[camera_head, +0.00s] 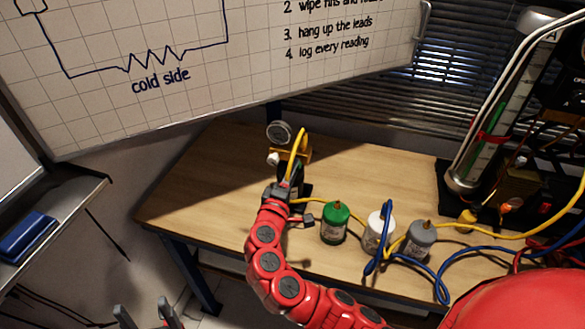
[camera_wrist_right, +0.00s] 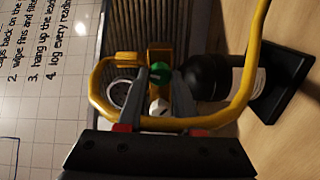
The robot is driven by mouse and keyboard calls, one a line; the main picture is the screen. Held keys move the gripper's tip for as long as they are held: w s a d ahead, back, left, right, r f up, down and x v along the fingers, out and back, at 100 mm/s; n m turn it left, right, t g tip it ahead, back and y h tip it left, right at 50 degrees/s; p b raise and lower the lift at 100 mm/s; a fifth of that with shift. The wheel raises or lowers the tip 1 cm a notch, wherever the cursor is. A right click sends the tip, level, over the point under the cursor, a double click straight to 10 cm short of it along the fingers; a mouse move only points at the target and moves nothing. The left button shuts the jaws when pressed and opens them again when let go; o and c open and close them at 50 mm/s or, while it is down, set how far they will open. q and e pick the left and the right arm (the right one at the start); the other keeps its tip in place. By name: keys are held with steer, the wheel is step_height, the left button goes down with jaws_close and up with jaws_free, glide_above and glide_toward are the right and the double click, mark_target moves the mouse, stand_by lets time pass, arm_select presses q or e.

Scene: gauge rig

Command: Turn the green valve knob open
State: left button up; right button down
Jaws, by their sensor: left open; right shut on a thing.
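The green valve knob (camera_wrist_right: 160,73) shows in the right wrist view, between the fingertips of my right gripper (camera_wrist_right: 159,85). That gripper is shut on the knob. In the head view my right gripper (camera_head: 286,186) is at the gauge rig, and the arm and gripper hide the green knob there. A round gauge (camera_head: 279,132) on a yellow fitting (camera_head: 303,155) stands at the rig, with a white knob (camera_head: 273,159) below it. The white knob also shows in the wrist view (camera_wrist_right: 158,106). My left gripper (camera_head: 145,316) is open and empty at the bottom left, away from the table.
A yellow hose (camera_wrist_right: 247,75) loops near the gripper. Blue leads (camera_head: 440,285) cross the table (camera_head: 205,178), whose left part is clear.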

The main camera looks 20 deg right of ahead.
steer(key=shift+n+p, duration=0.5)
steer(key=shift+n, duration=1)
steer(key=shift+f, duration=0.1)
steer(key=c, duration=0.6)
jaws_free()
steer(key=shift+o, duration=0.2)
steer(key=b+v, duration=0.2)
steer(key=v, duration=1.5)
steer(key=shift+s+b, duration=0.25)
steer(key=shift+b, duration=0.1)
